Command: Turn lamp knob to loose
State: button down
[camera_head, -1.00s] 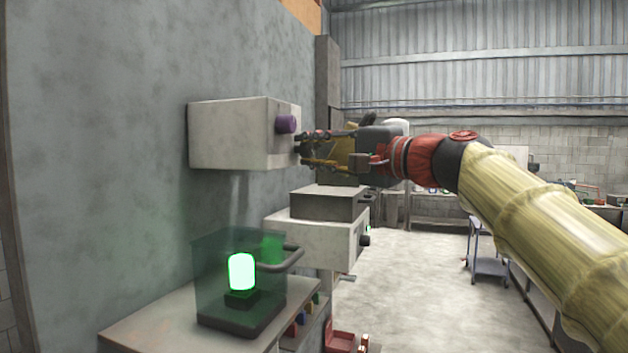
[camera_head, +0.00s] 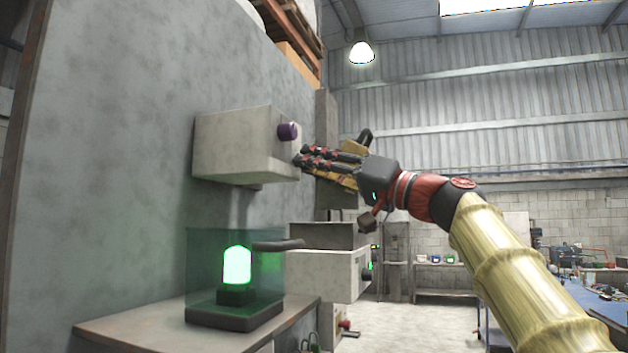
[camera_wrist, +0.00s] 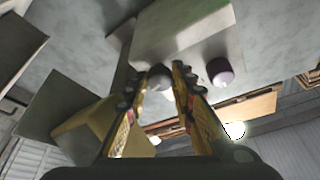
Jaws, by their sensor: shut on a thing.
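A pale box (camera_head: 235,145) on the grey wall carries a purple knob (camera_head: 288,131) on its front face. The purple knob also shows in the wrist view (camera_wrist: 220,71), to the right of my fingers and apart from them. A grey knob (camera_wrist: 159,78) on the same face sits between my fingertips. My gripper (camera_head: 301,158) is at the lower part of that face, shut on the grey knob; in the head view the fingers hide that knob. A lamp (camera_head: 237,266) glows green inside a clear case below the box.
The lamp's case stands on a bench (camera_head: 130,325) against the wall. A second pale box (camera_head: 325,274) with a dark knob (camera_head: 367,275) is below my gripper. A workbench (camera_head: 590,295) stands at the right. Open floor lies between.

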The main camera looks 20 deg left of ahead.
jog(key=shift+w+f+n+g+y, duration=0.1)
jog(key=shift+n+g+y, duration=0.15)
jog(key=shift+n+g, duration=0.75)
jog(key=shift+w+f+n+g+y, duration=0.1)
jog(key=shift+n+g+y, duration=0.2)
jog(key=shift+n, duration=1.45)
jog(key=shift+w+n+g+y, duration=0.15)
jog(key=shift+n+g, duration=0.55)
jog(key=shift+n, duration=0.65)
jog(key=shift+p, duration=0.3)
jog(key=c, duration=1.7)
grip_release()
jog(key=shift+c, duration=0.2)
jog(key=shift+o, duration=1.2)
jog(key=shift+s+r+n, duration=0.15)
jog(key=shift+s+n, duration=0.05)
jog(key=shift+n, duration=0.1)
jog(key=shift+m, duration=0.5)
